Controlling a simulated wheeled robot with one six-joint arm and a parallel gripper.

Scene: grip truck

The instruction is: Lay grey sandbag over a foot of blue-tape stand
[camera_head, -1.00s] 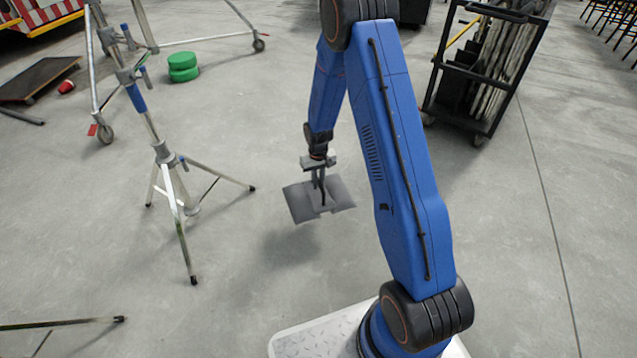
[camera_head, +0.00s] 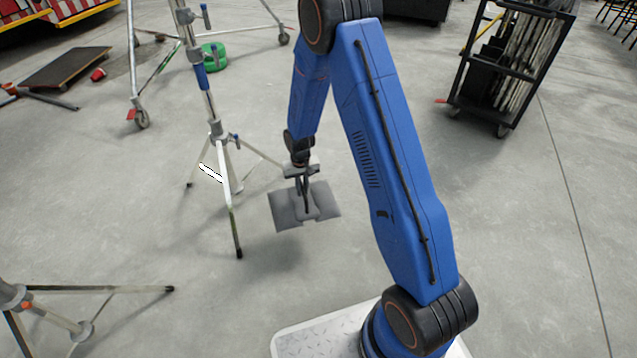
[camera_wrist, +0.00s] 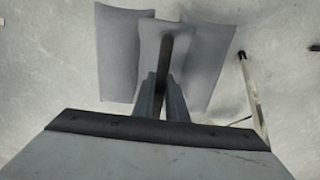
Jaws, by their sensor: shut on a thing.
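The grey sandbag (camera_head: 325,199) hangs below my gripper (camera_head: 305,187), its two halves spread to either side. My gripper is shut on the sandbag's middle strap; the sandbag also shows in the wrist view (camera_wrist: 118,50) beyond the fingers (camera_wrist: 162,95). The blue-tape stand (camera_head: 201,77) stands upright just left of the sandbag in the head view, with a band of blue tape on its pole. Its front foot (camera_head: 238,250) points toward me, and another leg runs behind the sandbag. In the wrist view a stand leg (camera_wrist: 252,90) lies right of the sandbag, apart from it.
Another stand (camera_head: 85,290) spreads its legs at the lower left. A wheeled stand (camera_head: 137,80) and green discs (camera_head: 214,57) are behind. A black cart (camera_head: 510,75) stands at the back right. The floor right of my arm is clear.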

